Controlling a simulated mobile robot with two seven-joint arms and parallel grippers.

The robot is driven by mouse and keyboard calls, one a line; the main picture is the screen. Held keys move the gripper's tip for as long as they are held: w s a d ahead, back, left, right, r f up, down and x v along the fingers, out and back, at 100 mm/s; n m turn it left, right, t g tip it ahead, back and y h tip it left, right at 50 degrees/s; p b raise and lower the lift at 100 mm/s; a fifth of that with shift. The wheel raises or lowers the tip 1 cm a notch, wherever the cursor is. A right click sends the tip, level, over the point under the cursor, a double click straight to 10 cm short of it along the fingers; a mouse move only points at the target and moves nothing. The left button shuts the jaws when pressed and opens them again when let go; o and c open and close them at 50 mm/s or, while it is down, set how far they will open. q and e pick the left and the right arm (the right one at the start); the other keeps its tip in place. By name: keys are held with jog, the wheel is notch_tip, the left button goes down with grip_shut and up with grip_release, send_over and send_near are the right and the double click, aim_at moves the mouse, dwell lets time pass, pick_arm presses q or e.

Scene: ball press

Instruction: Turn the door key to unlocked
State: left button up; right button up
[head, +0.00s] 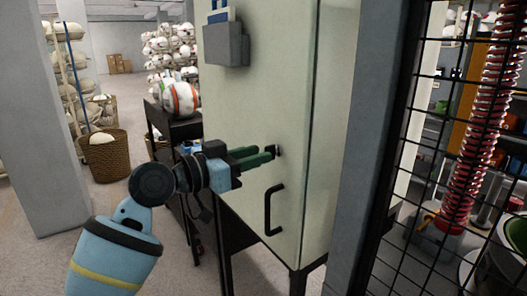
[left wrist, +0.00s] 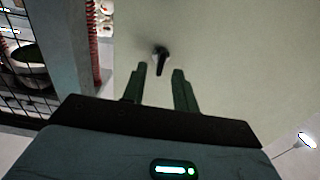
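The door key (head: 278,151) is a small black piece in a lock on the pale green cabinet door (head: 250,110). In the left wrist view the key (left wrist: 161,60) stands out from a round lock, its bow hanging slightly tilted. My left gripper (head: 268,154) points at the key with its green fingers. In the left wrist view the left gripper (left wrist: 160,72) is open, with the key showing between the two fingertips. The fingers look apart from the key; I cannot tell how far the tips reach past it. My right gripper is not in view.
A black door handle (head: 270,212) is below the key. A grey holder (head: 226,44) hangs higher on the cabinet. A dark stand with a ball (head: 181,98) is to the left. A grey post and black mesh fence (head: 420,120) are to the right.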

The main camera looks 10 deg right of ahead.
pick_arm(q)
jog(key=shift+x, duration=1.4)
grip_shut()
